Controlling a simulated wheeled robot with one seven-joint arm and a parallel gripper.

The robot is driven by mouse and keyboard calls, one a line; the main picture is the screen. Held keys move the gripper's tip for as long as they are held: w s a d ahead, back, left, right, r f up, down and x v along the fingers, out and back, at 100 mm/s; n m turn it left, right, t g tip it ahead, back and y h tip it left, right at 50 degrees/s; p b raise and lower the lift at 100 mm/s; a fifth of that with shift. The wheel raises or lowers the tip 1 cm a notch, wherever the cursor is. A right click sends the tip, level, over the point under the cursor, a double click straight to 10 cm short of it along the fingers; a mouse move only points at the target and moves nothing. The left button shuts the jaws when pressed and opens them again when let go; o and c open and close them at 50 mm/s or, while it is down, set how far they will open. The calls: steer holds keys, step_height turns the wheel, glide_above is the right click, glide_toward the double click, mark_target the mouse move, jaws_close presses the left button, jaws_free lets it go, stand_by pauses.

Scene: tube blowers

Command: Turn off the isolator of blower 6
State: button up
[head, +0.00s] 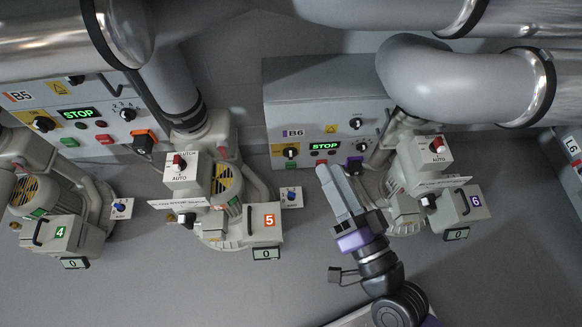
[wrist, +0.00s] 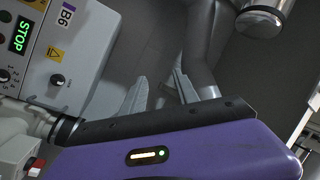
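The B6 control box (head: 330,118) is grey with a green STOP display, and it also shows at the left of the wrist view (wrist: 82,40).
Blower 5 (head: 225,200) and blower 4 (head: 55,205) stand to the left. The B5 box (head: 75,110) has an orange switch (head: 144,139). Thick grey pipes (head: 440,80) cross above B6. Floor at the lower left is clear.

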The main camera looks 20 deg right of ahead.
mark_target(291, 155)
steer(key=w+f+m+g+h+b, duration=0.2)
steer(key=w+f+m+h+b, duration=0.3)
steer(key=w+f+m+b, duration=1)
steer(key=w+f+m+g+p, duration=0.3)
steer(key=f+m+g+p, duration=0.2)
steer(key=f+m, duration=1.05)
steer(key=shift+a+b+x, duration=0.2)
steer(key=shift+b+x, duration=0.8)
steer(key=shift+x, duration=1)
steer(key=shift+a+b+x, duration=0.15)
steer(key=shift+b+x, duration=0.8)
steer(key=shift+x, duration=1)
steer(key=shift+w, duration=0.1)
jaws_close()
